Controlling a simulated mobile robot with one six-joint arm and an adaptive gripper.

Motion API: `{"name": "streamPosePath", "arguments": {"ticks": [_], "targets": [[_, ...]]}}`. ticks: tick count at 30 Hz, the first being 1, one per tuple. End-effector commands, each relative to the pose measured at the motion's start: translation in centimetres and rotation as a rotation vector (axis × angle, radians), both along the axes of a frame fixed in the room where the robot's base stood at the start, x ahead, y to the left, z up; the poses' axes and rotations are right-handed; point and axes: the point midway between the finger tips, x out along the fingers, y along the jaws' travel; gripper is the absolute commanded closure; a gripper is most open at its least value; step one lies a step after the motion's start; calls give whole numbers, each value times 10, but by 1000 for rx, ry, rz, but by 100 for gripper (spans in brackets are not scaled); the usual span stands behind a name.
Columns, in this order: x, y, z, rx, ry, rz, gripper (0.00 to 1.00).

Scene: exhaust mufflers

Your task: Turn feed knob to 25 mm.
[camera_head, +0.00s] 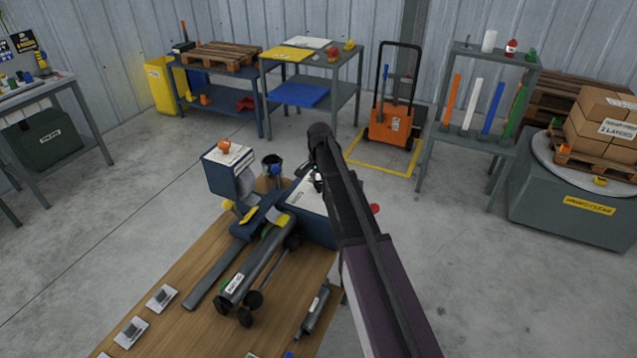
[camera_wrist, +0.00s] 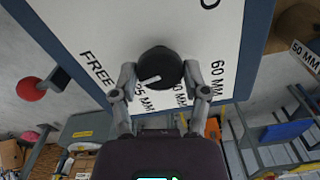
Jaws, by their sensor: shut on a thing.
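In the wrist view the feed knob (camera_wrist: 160,62) is a round black knob with a white pointer mark, on a white panel (camera_wrist: 105,25) with a blue edge. The mark slants to the lower left, on the side of the FREE and partly covered "5 MM" labels; its exact alignment is unclear. A "60 MM" label is to the right. My gripper (camera_wrist: 160,74) is shut on the knob, one finger on each side. In the head view the machine's white panel (camera_head: 308,196) shows beside my gripper (camera_head: 317,178), and my arm hides the knob.
A black part (camera_wrist: 60,78) and a red ball (camera_wrist: 32,88) stand left of the panel in the wrist view. The wooden bench (camera_head: 185,275) holds a grey tube (camera_head: 262,265) and small parts. Open floor (camera_head: 480,270) lies to the right.

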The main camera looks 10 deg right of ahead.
Motion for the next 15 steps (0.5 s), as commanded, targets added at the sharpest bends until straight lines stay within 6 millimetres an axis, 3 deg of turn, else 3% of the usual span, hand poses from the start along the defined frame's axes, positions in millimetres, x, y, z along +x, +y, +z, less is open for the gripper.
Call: {"name": "streamPosePath", "arguments": {"ticks": [15], "targets": [[2,1,0,0,-4,418,88]]}}
